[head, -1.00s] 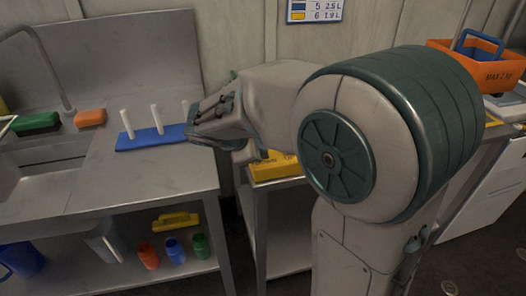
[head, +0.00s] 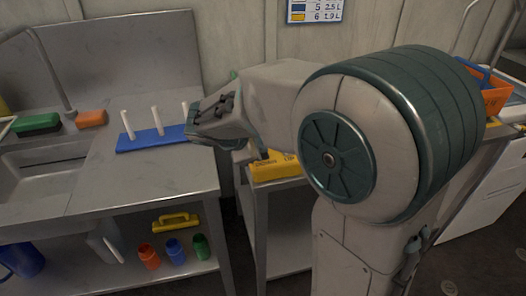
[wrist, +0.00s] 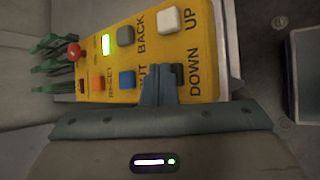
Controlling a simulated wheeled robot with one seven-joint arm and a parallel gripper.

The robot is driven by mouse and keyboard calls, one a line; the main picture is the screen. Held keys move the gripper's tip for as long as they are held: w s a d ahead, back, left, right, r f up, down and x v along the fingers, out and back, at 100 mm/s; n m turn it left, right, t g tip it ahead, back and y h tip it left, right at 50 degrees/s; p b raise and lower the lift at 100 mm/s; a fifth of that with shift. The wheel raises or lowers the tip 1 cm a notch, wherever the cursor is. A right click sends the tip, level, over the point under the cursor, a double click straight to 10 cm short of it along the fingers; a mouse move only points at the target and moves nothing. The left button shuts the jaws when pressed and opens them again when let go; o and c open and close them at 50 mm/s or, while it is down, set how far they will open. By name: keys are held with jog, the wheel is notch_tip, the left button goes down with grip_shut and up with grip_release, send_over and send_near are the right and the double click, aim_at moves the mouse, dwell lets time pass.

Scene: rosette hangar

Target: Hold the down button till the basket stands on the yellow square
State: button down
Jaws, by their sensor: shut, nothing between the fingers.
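The yellow button box (wrist: 125,60) fills the upper middle of the wrist view; it also shows in the head view (head: 272,168), partly behind my arm. My gripper (wrist: 158,84) is shut and empty, its tips over the lower edge of the box. They are at the dark DOWN button (wrist: 179,72) and cover its left part. Whether the button is pressed in cannot be told. The orange basket (head: 493,97), with a blue thing (head: 476,69) in it, is at the right of the head view, largely hidden by my arm. The yellow square is not clearly visible.
The white UP button (wrist: 168,19), blue OUT button (wrist: 127,79) and red knob (wrist: 74,52) are near my fingers. A blue peg rack (head: 152,139) stands on the steel sink bench at left. A white cabinet (head: 478,195) stands below the basket.

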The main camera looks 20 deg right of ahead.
jog(key=shift+r+p, duration=0.4)
jog(key=shift+r, duration=0.3)
notch_tip(320, 180, up, 5)
jog(key=p, duration=0.4)
dwell(1.0)
